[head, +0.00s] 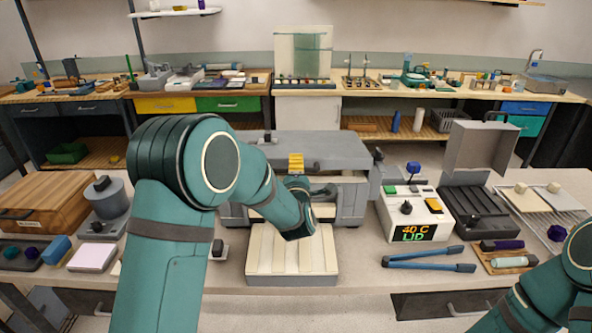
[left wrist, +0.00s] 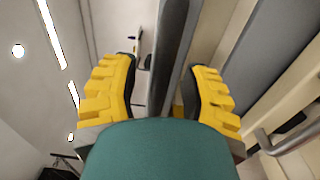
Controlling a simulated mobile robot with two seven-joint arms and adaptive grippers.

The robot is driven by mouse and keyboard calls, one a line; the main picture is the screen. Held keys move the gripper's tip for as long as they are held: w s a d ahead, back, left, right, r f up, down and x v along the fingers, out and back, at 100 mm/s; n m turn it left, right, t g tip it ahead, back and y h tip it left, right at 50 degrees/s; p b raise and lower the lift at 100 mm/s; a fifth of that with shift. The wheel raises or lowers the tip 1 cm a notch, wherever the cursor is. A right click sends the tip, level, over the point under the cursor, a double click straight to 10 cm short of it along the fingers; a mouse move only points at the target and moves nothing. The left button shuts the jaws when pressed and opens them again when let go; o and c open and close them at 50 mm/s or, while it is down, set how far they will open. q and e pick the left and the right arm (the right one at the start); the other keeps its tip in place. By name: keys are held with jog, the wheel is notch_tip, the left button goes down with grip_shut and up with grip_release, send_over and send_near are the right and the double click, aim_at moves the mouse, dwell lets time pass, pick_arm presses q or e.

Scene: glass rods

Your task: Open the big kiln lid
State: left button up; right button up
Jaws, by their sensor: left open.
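The big kiln (head: 234,213) stands at the middle of the bench, a grey box with a cream front and a flat grey lid (head: 335,150) on top. The lid looks down, lying flat. My left gripper (head: 296,163) is at the front edge of the lid, its yellow fingers partly hidden by my wrist. In the left wrist view its yellow fingers (left wrist: 160,92) are open, with a dark grey bar (left wrist: 172,60) running between them. I cannot tell whether they touch it. My right gripper is out of view; only part of that arm shows at lower right.
A white control box (head: 420,215) right of the kiln reads "40 C LID". A cream-topped tray (head: 291,262) lies in front. Blue tongs (head: 428,257) lie right of it. A grey open-lidded case (head: 478,208) stands farther right, and a wooden box (head: 65,200) at left.

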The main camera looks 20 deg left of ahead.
pick_arm(q)
jog(key=shift+o, duration=0.3)
grip_shut()
jog(key=shift+r, duration=0.1)
